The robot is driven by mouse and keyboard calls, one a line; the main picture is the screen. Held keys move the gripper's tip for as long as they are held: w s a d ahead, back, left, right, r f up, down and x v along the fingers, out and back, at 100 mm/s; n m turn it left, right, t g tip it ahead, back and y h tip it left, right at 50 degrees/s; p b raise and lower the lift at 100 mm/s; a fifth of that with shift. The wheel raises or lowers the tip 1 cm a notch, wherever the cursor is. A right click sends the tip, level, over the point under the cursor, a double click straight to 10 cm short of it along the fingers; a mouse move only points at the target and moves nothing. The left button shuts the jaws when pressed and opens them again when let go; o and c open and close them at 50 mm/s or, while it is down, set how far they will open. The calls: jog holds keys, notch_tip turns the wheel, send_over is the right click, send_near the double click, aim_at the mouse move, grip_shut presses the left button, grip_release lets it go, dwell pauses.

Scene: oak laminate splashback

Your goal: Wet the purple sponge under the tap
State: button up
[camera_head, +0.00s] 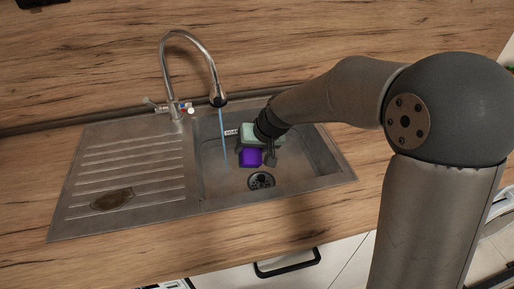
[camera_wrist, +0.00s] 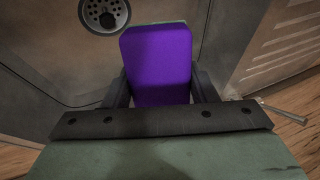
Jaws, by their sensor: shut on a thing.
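My gripper (camera_head: 257,161) is inside the sink basin, shut on the purple sponge (camera_head: 249,158). In the wrist view the sponge (camera_wrist: 158,62) stands between the two dark fingers (camera_wrist: 160,90). The curved metal tap (camera_head: 189,42) rises behind the sink, with its spout over the basin. A thin blue stream of water (camera_head: 222,135) falls from the spout. In the head view the sponge is to the right of the stream, apart from it. Part of the sponge is hidden by the gripper in the head view.
The metal basin (camera_head: 212,178) has a round drain (camera_head: 261,181) near its front, also in the wrist view (camera_wrist: 104,14). A ribbed draining board (camera_head: 130,165) with a brown patch lies left. The wooden splashback (camera_head: 100,70) stands close behind the tap. Basin walls surround the gripper.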

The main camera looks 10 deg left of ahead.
jog(key=w+a+f+p, duration=0.2)
jog(key=w+a, duration=0.3)
jog(key=a, duration=0.5)
jog(key=shift+w+f+p, duration=0.15)
jog(key=shift+w+p, duration=0.25)
jog(key=shift+p, duration=0.4)
jog(key=shift+d, duration=0.1)
jog(key=shift+s+d+b, duration=0.7)
jog(key=shift+d+b, duration=0.1)
jog(key=shift+d, duration=0.3)
jog(key=shift+s+d+b, duration=0.65)
jog(key=shift+d+b, duration=0.1)
jog(key=shift+d, duration=0.4)
jog(key=shift+s+d+b, duration=0.7)
jog(key=shift+d+b, duration=0.1)
jog(key=shift+d, duration=0.3)
jog(key=shift+d, duration=0.1)
jog(key=shift+s+d+r, duration=0.45)
jog(key=shift+d+r, duration=0.25)
jog(key=shift+s+d+r, duration=0.4)
jog(key=shift+d+r, duration=0.25)
jog(key=shift+d, duration=0.05)
jog(key=shift+s+d+r, duration=0.45)
jog(key=shift+d+r, duration=0.25)
